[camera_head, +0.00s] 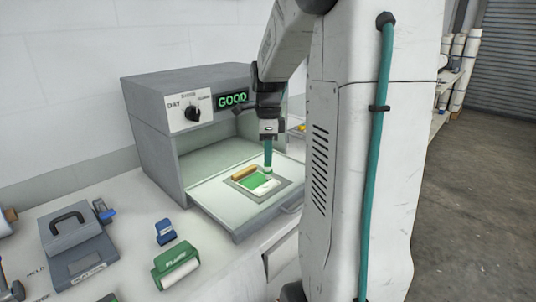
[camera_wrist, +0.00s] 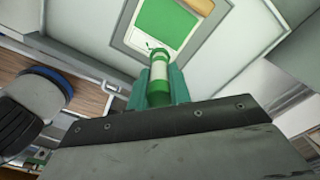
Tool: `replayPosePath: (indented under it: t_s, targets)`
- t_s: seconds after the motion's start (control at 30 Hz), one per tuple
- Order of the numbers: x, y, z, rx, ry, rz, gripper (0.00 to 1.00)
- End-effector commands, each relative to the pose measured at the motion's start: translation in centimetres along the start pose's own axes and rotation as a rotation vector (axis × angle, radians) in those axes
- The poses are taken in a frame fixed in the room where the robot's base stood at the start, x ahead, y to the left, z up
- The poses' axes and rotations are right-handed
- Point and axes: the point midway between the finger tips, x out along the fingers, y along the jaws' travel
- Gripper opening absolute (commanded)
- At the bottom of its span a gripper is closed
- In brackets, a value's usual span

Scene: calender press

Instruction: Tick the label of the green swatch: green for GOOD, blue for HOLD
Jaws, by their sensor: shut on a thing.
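The green swatch (camera_head: 259,182) lies on a pale card on the pulled-out tray (camera_head: 222,208) of the press. The press display (camera_head: 233,99) reads GOOD in green. My gripper (camera_head: 268,150) is shut on a green marker with a white band (camera_wrist: 159,68), held pointing down over the card. In the wrist view the swatch (camera_wrist: 165,25) lies just beyond the marker's tip. Small marks show on the card's white label strip (camera_wrist: 150,44) beside the tip; their shape is too small to read. I cannot tell whether the tip touches the card.
A tan bar (camera_head: 243,173) lies along the swatch's far edge. The grey press (camera_head: 150,110) stands behind the tray. On the bench at left are a grey handled box (camera_head: 85,262), a small blue item (camera_head: 165,232) and a green roller tool (camera_head: 172,258).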

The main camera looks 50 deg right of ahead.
Motion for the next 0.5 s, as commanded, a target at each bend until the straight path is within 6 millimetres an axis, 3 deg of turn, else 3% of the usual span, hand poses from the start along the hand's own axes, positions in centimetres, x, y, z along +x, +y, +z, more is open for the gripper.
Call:
replayPosePath:
  t_s: [0.5]
  targets:
    - [-4.2, 0.0, 0.0, 0.0, 0.0, -0.002, 0.0]
